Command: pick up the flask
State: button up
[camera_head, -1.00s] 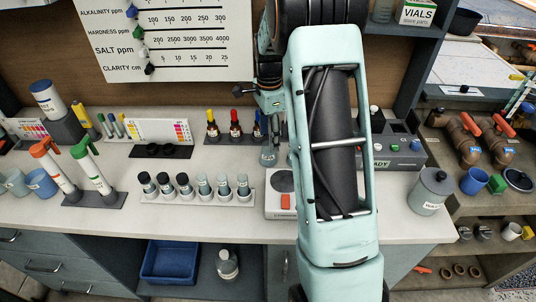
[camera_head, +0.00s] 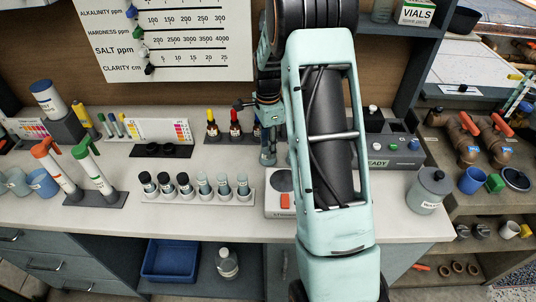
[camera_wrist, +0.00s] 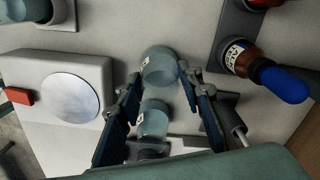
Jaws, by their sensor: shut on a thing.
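The flask (camera_wrist: 158,66) is a small clear bluish glass vessel with a white label, between my fingertips in the wrist view. My gripper (camera_wrist: 160,80) has a dark blue-grey finger on each side of it and is shut on it. A second glassy shape with a dark end (camera_wrist: 152,122) shows between the fingers; I cannot tell whether it is the flask's neck. In the head view my gripper (camera_head: 268,145) is low over the bench, left of my arm; the flask there is mostly hidden and blends with the fingers. I cannot tell whether it touches the bench.
A white device with a round plate (camera_head: 281,181) and red switch stands close by. Dropper bottles (camera_head: 235,128) stand behind, to the left. A rack of vials (camera_head: 204,195) is left of the device. A grey box with buttons (camera_head: 400,150) and a lidded jar (camera_head: 428,190) are right.

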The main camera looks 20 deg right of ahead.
jog(key=shift+r, duration=0.1)
jog(key=shift+r, duration=0.55)
jog(key=s+a+r+b, duration=0.1)
jog(key=s+r+b, duration=0.2)
jog(key=s+r, duration=0.8)
jog(key=s, duration=0.3)
jog(key=shift+a+r, duration=0.2)
jog(key=shift+r, duration=0.15)
jog(key=shift+f, duration=0.1)
jog(key=shift+w+d+f+m+b, duration=0.2)
jog(key=shift+f+m+b, duration=0.35)
jog(key=shift+f+b, duration=0.6)
jog(key=shift+w+d+f+m+b, duration=0.2)
jog(key=shift+f+m+b, duration=0.4)
jog(key=shift+f+b, duration=0.55)
jog(key=shift+w+d+f+m+b, duration=0.1)
jog(key=shift+d+f+m+b, duration=0.2)
jog(key=shift+f+m+b, duration=0.75)
jog(key=shift+f+n, duration=0.5)
jog(key=shift+f, duration=0.05)
